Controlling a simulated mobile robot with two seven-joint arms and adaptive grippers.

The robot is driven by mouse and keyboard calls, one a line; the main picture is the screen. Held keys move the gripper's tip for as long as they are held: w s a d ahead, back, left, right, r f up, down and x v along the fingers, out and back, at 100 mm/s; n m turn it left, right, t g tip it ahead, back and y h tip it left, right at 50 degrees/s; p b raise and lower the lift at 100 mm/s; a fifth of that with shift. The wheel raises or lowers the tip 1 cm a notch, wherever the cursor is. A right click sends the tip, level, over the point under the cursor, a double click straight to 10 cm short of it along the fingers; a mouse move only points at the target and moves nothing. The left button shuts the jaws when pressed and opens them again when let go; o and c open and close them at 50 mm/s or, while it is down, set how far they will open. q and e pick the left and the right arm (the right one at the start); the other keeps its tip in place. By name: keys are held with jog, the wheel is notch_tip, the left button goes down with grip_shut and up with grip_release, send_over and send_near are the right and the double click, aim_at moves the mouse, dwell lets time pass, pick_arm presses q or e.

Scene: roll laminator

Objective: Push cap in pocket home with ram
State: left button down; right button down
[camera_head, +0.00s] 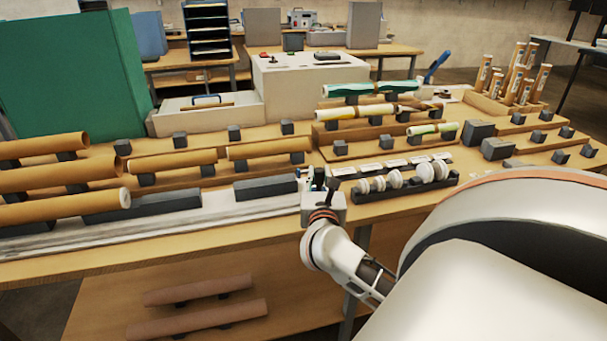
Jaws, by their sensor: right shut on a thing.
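My right gripper (328,190) is at the right end of the pale rail at the bench front, seen small and partly hidden by its own wrist. It is shut on a small dark part, which I take to be the ram's handle, at a pale grey block (311,208). The ram itself, the pocket and any cap in it cannot be made out here. Several white round caps (396,180) stand in a dark rack (410,194) just right of the gripper. My left gripper is not in view.
Brown tubes (60,180) lie on dark supports at the left. The pale rail (180,222) runs along the bench front with dark blocks (265,188) on it. Printed rolls (355,112) lie behind. My right arm covers the lower right.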

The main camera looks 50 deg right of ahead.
jog(key=shift+s+d, duration=0.1)
jog(key=shift+d, duration=0.15)
jog(key=c, duration=2.2)
grip_release()
jog(key=o, duration=0.3)
jog(key=shift+s+d, duration=0.15)
jog(key=shift+d, duration=0.05)
jog(key=shift+a, duration=0.15)
jog(key=shift+s+a, duration=0.2)
jog(key=shift+a, duration=0.05)
jog(key=v, duration=1.1)
jog(key=shift+s, duration=0.15)
